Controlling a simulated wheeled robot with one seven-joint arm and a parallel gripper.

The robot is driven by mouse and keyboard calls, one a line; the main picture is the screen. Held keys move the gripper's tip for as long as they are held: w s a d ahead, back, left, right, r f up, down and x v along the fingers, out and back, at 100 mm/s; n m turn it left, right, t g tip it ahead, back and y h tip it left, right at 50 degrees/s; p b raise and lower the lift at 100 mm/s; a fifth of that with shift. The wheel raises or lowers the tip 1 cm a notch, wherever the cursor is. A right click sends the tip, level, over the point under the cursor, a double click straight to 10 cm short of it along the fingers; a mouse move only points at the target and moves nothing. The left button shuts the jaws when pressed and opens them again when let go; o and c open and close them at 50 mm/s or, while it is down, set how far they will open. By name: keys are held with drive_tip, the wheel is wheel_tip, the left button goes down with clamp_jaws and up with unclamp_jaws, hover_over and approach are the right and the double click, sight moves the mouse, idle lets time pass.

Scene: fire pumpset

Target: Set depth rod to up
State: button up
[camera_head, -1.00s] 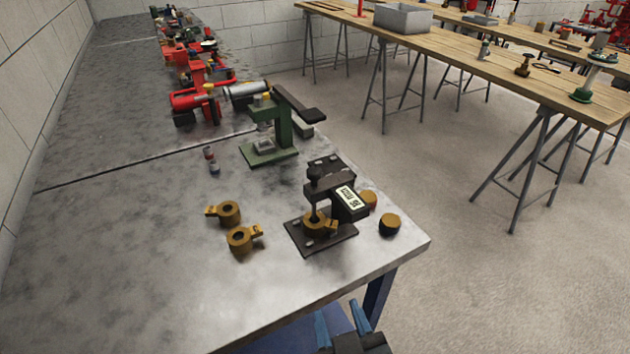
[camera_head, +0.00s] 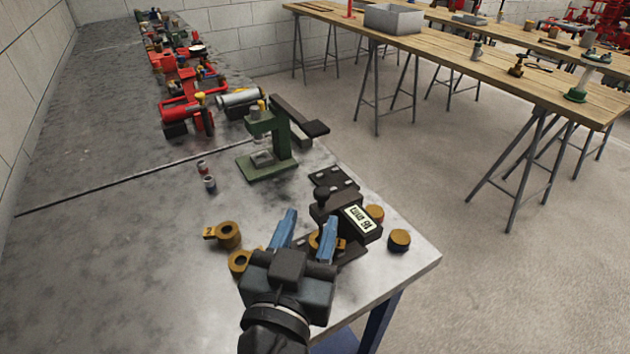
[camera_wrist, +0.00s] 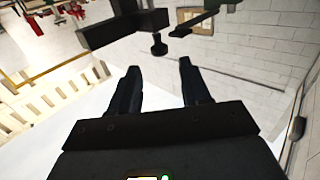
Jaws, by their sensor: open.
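The black depth gauge stand (camera_head: 338,212) with a digital display (camera_head: 358,219) stands near the table's front right corner. A dark round knob (camera_head: 322,194) tops its rod. The lower rod is mostly hidden behind my fingers. A brass ring (camera_head: 316,241) sits on its base, partly covered. My gripper (camera_head: 305,228) is open, its two blue fingers pointing at the stand from the near side, with nothing seen held. In the wrist view the fingers (camera_wrist: 157,72) are apart, and a dark arm with a small round-ended rod (camera_wrist: 159,44) shows just beyond them.
Two brass rings (camera_head: 229,235) with lugs lie left of my gripper. A green press (camera_head: 266,145) stands behind. The grey table (camera_head: 120,270) is clear at left.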

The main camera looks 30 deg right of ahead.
sight(320, 196)
drive_tip(key=p+x, duration=0.1)
drive_tip(key=x, duration=0.5)
drive_tip(key=shift+w+d+r+p, duration=0.15)
drive_tip(key=shift+w+r+p, duration=0.05)
drive_tip(key=shift+p, duration=0.2)
drive_tip(key=shift+w+d+f, duration=0.15)
drive_tip(key=shift+w+d, duration=0.3)
drive_tip(key=shift+d, duration=0.05)
drive_tip(key=shift+c, duration=0.4)
clamp_jaws()
